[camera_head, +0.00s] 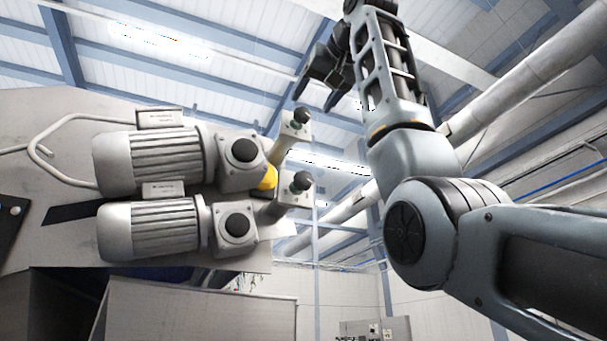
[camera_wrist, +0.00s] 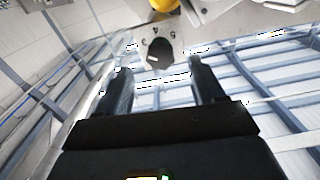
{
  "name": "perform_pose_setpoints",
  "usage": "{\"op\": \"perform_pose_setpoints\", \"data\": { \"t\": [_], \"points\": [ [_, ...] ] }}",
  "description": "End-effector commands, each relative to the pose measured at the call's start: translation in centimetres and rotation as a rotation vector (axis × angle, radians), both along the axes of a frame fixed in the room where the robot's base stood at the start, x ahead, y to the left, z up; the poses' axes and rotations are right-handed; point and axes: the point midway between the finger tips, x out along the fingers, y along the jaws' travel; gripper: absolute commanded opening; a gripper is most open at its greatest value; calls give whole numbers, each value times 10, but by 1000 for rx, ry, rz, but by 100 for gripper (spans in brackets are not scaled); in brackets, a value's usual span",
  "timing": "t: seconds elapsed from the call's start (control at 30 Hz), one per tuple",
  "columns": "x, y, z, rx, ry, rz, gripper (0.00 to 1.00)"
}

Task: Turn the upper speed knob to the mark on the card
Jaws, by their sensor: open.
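The upper speed knob (camera_head: 300,115) is black and sits on a pale plate at the end of the upper motor unit. In the wrist view, the dark knob (camera_wrist: 159,52) is on a pale plate with small dark marks around it. My gripper (camera_head: 316,98) is open just above the upper knob in the head view. In the wrist view, my gripper (camera_wrist: 160,68) has its two fingers apart, with the knob seen between and beyond them. I cannot see contact or tell the knob's setting. I cannot make out the card with its mark.
A similar lower knob (camera_head: 301,181) sits just below. The upper motor (camera_head: 165,160) and lower motor (camera_head: 150,230) lie to the left, with a yellow part (camera_head: 266,178) beside the gearboxes. A grey panel (camera_head: 200,310) stands below. The space right of the knobs looks open.

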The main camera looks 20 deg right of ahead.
Motion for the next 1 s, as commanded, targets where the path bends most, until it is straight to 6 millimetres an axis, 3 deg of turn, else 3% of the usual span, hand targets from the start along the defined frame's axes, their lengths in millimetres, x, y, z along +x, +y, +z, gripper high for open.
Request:
{"op": "perform_pose_setpoints", "data": {
  "t": [0.2, 0.4, 0.77, 1.0],
  "points": [
    [36, 0, 2, 0, 3, -1, 68],
    [57, 0, 1, 0, 1, -1, 68],
    [62, 0, -1, 0, 0, 0, 68],
    [62, 0, 0, 0, 0, 0, 45]
  ]
}}
